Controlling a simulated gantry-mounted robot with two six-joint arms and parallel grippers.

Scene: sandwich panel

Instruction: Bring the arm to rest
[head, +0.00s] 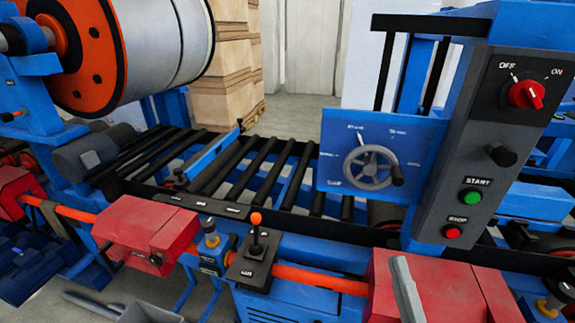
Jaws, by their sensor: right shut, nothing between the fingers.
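My right gripper (406,289) shows as a slim grey shape at the bottom, right of centre. It is shut and empty. It appears in front of a red block (455,290) on the machine's front; I cannot tell whether they touch. The rest of my right arm is out of the picture or cannot be made out. I do not make out my left gripper.
A grey control box (480,150) with a red knob, green START and red STOP buttons stands at right. A handwheel (371,167) is left of it. Rollers (255,170) lie behind. A large coil (165,45) is upper left.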

